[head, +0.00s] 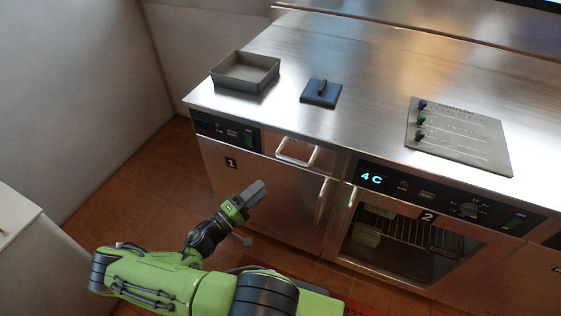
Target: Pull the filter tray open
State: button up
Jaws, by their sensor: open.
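A shallow steel drawer front with a bar handle (299,153) sits just under the counter edge, right of the panel above the door marked 1. It looks like the filter tray (283,143), and it appears flush with the cabinet. My gripper (257,190) is open and empty in front of door 1, below and left of that handle and apart from it. The gap between its fingers is hard to make out from this angle.
A grey open pan (245,72), a blue press (321,93) and a board with coloured knobs (459,134) rest on the steel counter. The glass-door unit marked 2 (402,238) stands right. A white cabinet (35,250) is at lower left.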

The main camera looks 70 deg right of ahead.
aim_at(293, 159)
jog(key=b+x, duration=0.1)
jog(key=x, duration=1.4)
jog(key=shift+s+a+f, duration=0.1)
grip_shut()
